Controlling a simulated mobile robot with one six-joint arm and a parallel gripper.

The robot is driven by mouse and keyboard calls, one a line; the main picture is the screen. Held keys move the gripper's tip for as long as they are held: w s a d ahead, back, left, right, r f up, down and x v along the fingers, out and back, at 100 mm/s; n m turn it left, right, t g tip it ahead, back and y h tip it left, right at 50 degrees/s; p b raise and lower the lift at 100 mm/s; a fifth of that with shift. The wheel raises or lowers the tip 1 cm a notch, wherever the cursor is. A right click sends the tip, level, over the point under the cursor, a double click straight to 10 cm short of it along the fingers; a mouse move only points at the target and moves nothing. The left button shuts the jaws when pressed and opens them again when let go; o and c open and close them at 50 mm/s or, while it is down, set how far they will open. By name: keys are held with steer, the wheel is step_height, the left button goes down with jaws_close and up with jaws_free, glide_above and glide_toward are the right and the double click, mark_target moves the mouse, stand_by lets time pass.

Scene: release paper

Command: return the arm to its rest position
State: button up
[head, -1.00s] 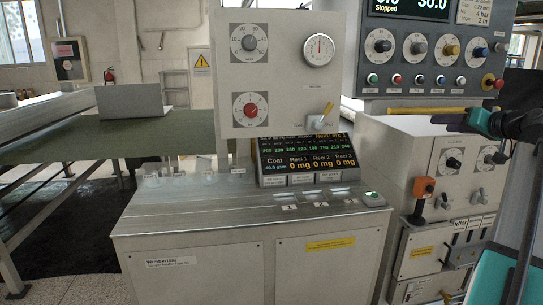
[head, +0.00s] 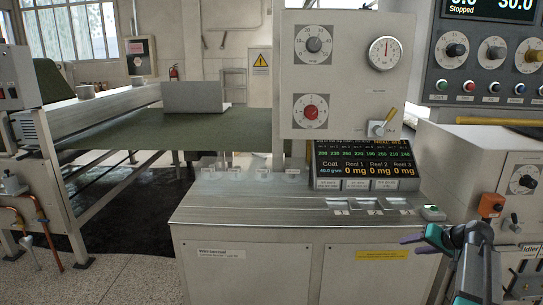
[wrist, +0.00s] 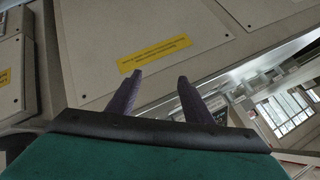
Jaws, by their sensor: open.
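My gripper (head: 418,244) is at the lower right of the head view, in front of the right end of the metal cabinet (head: 290,262). Its purple fingers point left and stand apart. In the wrist view my gripper (wrist: 160,79) is open with nothing between the fingers. Beyond the fingers the wrist view shows a grey panel with a yellow label (wrist: 153,53). My arm comes up from the bottom right of the head view.
The cabinet carries a display (head: 365,160) and an upright panel with dials (head: 345,75). A control console (head: 490,60) stands at the right. A green-topped conveyor (head: 190,130) lies behind on the left. Speckled floor (head: 120,275) is open at the lower left.

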steer(key=s+a+f+n+g, duration=0.1)
steer(key=s+a+f+g, duration=0.3)
steer(key=a+f, duration=0.6)
steer(key=s+a+f+g, duration=0.1)
steer(key=s+a+f, duration=0.5)
steer(key=f, duration=0.6)
steer(key=s+a+f+n+g, duration=0.1)
steer(key=s+a+f+g, duration=0.25)
steer(key=a+f, duration=0.7)
steer(key=s+a+f+n+g+h, duration=0.1)
steer(key=s+f, duration=0.4)
steer(key=s, duration=0.5)
steer(key=s+a+f+n+g+h, duration=0.1)
steer(key=s+a+f, duration=0.4)
steer(key=s, duration=0.5)
steer(key=s+a+f+n+g+h, duration=0.1)
steer(key=s+a+f+g, duration=0.2)
steer(key=s, duration=0.7)
step_height(320, 180, down, 2)
steer(key=shift+s+f+g+p, duration=0.25)
steer(key=shift+g+p, duration=0.1)
steer(key=shift+p, duration=0.1)
steer(key=shift+r, duration=0.1)
steer(key=shift+d, duration=0.15)
